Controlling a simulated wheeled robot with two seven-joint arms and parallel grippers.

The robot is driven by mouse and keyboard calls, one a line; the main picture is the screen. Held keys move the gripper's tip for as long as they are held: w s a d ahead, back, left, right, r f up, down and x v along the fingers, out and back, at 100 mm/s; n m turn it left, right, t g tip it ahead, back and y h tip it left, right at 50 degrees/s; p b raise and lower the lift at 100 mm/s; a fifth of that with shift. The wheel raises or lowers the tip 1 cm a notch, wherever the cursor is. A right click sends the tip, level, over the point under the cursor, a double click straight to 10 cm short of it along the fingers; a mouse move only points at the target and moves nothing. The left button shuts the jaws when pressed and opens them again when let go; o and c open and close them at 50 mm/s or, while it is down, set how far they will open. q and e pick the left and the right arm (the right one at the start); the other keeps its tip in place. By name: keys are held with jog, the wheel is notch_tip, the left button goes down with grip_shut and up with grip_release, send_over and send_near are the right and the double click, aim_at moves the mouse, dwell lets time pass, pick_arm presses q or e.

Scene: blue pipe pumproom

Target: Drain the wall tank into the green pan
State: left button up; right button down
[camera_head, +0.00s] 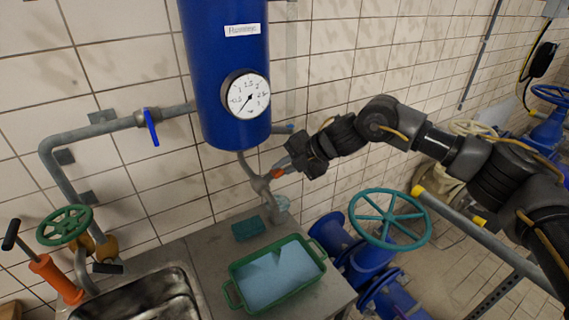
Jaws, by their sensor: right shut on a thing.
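The blue wall tank (218,75) hangs upright on the tiled wall, with a round gauge (246,94) on its front. A grey drain pipe (247,166) runs down from its bottom to a small valve with an orange-red lever (280,172). My right gripper (290,167) is shut on this lever; the fingers partly hide it. The green pan (236,297) sits on the grey counter below the drain pipe and looks to hold pale blue liquid. I cannot make out a stream from the outlet. My left gripper is not in view.
A teal sponge-like block (249,228) lies behind the pan. A metal sink (140,299) is at left, beside a green handwheel (64,225) and an orange-handled tool (55,278). A blue-handled valve (151,127) is on the side pipe. A teal handwheel (390,217) stands right of the counter.

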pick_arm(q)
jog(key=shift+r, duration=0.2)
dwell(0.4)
pick_arm(e)
jog(key=c, duration=1.5)
grip_release()
